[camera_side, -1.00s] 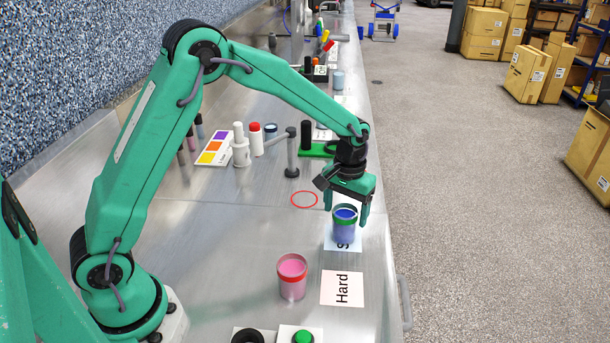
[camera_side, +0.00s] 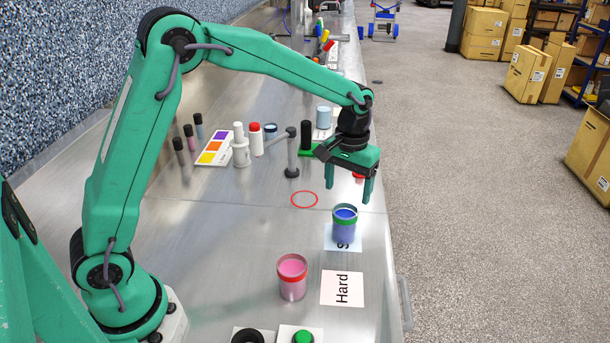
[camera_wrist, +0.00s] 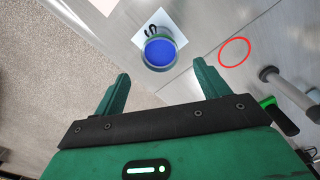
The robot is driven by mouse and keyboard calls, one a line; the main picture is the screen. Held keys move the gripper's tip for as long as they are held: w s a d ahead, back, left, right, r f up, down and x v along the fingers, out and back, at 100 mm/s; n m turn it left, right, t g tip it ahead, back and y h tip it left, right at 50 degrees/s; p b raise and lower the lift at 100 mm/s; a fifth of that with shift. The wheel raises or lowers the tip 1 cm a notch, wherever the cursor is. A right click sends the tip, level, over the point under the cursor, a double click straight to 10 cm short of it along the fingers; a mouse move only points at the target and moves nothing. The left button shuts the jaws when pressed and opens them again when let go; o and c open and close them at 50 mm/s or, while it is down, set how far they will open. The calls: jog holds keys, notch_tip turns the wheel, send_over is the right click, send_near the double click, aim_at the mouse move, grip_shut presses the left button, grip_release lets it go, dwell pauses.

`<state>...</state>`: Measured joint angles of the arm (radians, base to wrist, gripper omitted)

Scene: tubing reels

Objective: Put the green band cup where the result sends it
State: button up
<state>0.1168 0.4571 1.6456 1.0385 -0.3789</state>
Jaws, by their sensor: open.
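The green band cup (camera_side: 344,223) stands upright on a white card (camera_side: 330,243) whose visible letter looks like an S; the rest of the word is hidden by the cup. It has blue contents, which also show in the wrist view (camera_wrist: 159,52). My gripper (camera_side: 348,194) is open and empty, above and just behind the cup, clear of it. In the wrist view the fingers (camera_wrist: 163,84) are apart, with the cup beyond their tips. A pink cup with a red band (camera_side: 292,277) stands left of a card reading "Hard" (camera_side: 342,289).
A red ring (camera_side: 304,199) is marked on the steel bench left of the cup. Behind it are a grey post with an arm (camera_side: 292,158), white bottles (camera_side: 240,150) and a colour chart (camera_side: 215,149). A green button (camera_side: 303,337) is at the front. The bench edge is close on the right.

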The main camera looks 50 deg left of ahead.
jog(key=s+a+r+m+t, duration=0.1)
jog(key=s+a+r+t, duration=0.2)
jog(key=s+r, duration=0.85)
jog(key=s+a+m+t, duration=0.2)
jog(key=s, duration=1.2)
jog(key=shift+a+t, duration=0.3)
jog(key=shift+s, duration=0.1)
dwell(0.5)
